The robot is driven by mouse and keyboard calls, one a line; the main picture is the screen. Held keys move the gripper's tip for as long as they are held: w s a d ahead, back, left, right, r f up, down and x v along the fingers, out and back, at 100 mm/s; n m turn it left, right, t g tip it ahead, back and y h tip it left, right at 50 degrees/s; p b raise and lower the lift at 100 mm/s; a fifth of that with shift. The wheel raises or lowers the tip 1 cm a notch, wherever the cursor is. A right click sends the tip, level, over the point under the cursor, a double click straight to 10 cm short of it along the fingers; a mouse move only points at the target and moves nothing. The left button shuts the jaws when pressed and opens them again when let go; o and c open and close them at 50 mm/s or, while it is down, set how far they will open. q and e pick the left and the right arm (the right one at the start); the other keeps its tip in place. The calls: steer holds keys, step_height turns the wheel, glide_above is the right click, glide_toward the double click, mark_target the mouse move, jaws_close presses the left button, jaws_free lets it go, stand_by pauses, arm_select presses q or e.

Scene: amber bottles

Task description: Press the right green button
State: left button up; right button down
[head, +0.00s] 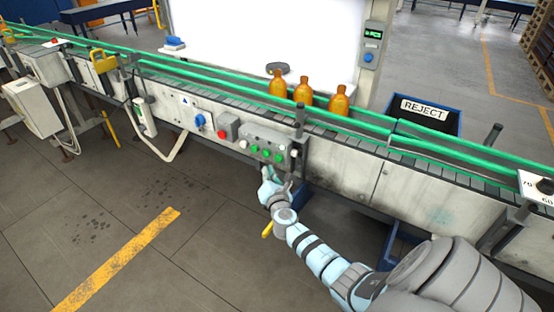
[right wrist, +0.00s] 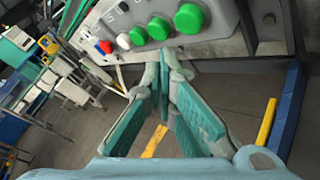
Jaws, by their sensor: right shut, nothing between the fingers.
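A grey control box (head: 242,135) is fixed to the front of the conveyor and carries a row of green buttons. The right green button (head: 278,157) is at the right end of the row. In the right wrist view the right green button (right wrist: 188,18) is the largest and nearest, at the top. Two more green buttons (right wrist: 158,27) sit left of it. My right gripper (head: 268,174) is shut and empty, just below the box. In the right wrist view its fingertips (right wrist: 165,72) are below the buttons, with a visible gap to them. My left gripper is not in view.
Three amber bottles (head: 303,92) stand on the conveyor between green rails (head: 360,119). A reject bin (head: 424,108) stands behind. The floor in front is open.

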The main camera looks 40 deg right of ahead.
steer(key=shift+s+a, duration=0.25)
steer(key=shift+a, duration=0.5)
steer(key=shift+s+a, duration=0.25)
steer(key=shift+a, duration=0.5)
